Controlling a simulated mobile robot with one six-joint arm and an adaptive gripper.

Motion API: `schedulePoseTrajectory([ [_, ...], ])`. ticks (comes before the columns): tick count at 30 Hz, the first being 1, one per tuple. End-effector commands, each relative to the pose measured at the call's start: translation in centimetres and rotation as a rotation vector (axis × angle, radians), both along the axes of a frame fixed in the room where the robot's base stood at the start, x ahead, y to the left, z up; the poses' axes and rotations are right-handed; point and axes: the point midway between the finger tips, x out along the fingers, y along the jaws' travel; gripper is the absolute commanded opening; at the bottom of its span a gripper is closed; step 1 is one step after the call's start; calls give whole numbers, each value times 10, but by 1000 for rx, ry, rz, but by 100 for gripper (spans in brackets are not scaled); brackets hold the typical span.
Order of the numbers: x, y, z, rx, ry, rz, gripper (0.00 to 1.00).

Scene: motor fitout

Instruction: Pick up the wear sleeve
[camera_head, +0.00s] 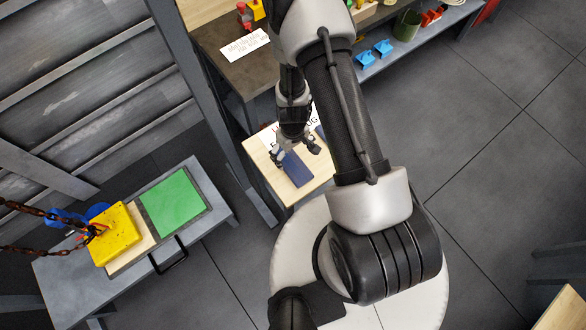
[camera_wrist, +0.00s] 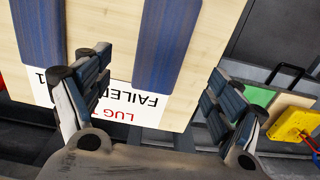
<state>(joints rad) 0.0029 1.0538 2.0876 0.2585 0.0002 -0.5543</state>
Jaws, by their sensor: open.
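My gripper (camera_head: 296,150) is open and empty above a small wooden-topped table (camera_head: 260,160). In the wrist view its two fingers (camera_wrist: 155,88) stand wide apart. Two dark blue strips lie on the wood: one (camera_wrist: 168,45) shows between the fingers, the other (camera_wrist: 43,30) at the upper left. The first also shows below the gripper in the head view (camera_head: 298,169). I cannot tell whether either is the wear sleeve. An olive-green hollow cylinder (camera_head: 407,25) stands on the shelf at the top right, and I cannot tell whether that is the sleeve.
A printed label (camera_wrist: 125,103) reading "LUG" and "FAILED" lies under the blue strips. A grey bench (camera_head: 215,208) with a green plate (camera_head: 173,203) and a yellow block (camera_head: 117,236) on chains stands at left. Blue brackets (camera_head: 383,47) sit on the shelf (camera_head: 435,37).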

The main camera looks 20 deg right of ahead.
Motion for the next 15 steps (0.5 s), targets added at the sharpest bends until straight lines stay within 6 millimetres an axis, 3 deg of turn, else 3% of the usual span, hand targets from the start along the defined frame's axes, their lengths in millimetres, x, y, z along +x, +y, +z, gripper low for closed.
schedulePoseTrajectory([
  [1, 0, 0, -13, 0, 0, -1, 86],
  [3, 0, 0, -20, 0, 0, -1, 86],
  [15, -3, 0, -36, 0, 0, 0, 86],
])
